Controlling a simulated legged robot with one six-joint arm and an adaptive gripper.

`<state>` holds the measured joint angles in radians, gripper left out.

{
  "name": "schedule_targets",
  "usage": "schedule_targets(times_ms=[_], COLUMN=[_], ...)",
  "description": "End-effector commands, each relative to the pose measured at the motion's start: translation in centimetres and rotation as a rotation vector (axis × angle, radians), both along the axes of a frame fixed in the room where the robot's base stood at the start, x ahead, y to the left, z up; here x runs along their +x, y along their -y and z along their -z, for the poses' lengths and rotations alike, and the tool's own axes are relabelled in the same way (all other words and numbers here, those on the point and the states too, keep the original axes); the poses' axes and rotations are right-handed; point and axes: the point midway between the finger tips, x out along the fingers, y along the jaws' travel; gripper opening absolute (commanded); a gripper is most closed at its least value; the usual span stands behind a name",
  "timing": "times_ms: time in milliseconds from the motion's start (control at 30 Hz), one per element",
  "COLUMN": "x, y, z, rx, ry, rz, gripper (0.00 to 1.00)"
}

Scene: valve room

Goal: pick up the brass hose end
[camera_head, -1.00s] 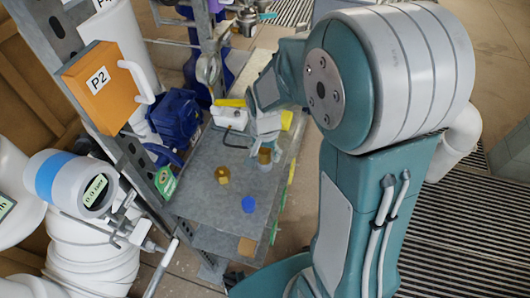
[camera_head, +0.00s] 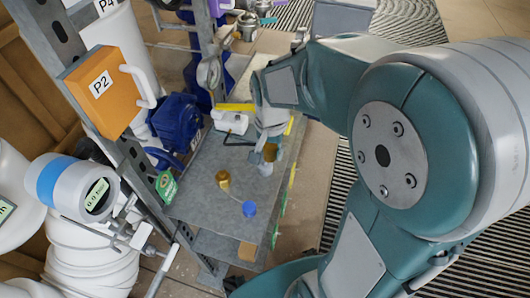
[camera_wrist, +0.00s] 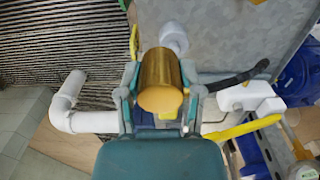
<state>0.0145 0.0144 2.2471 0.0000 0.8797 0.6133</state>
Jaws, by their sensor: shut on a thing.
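My gripper (camera_head: 271,138) is over the right edge of the grey shelf top. Its fingers are closed on the sides of a brass cylinder, the brass hose end (camera_wrist: 160,80), which fills the space between them in the wrist view. In the head view the brass hose end (camera_head: 270,152) shows just below the fingers. A small pale, whitish piece (camera_wrist: 174,37) is beyond it; I cannot tell whether they touch.
On the grey shelf top (camera_head: 203,190) stand another brass fitting (camera_head: 223,180), a blue cap (camera_head: 249,208) and a green-labelled box (camera_head: 166,185). A white item with a black curved handle (camera_head: 231,122) is close left of my gripper. A blue pump (camera_head: 177,121) is behind.

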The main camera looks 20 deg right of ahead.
Motion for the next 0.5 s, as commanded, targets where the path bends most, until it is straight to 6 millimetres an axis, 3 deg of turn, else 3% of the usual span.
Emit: schedule_targets(times_ms=[133, 500], x=[-2.2, -8.8], y=[0.4, 1.6], z=[-2.9, -5.7], rx=[0.0, 0.0], ry=[0.007, 0.004], rz=[0.002, 0.002], gripper=[0.1, 0.1])
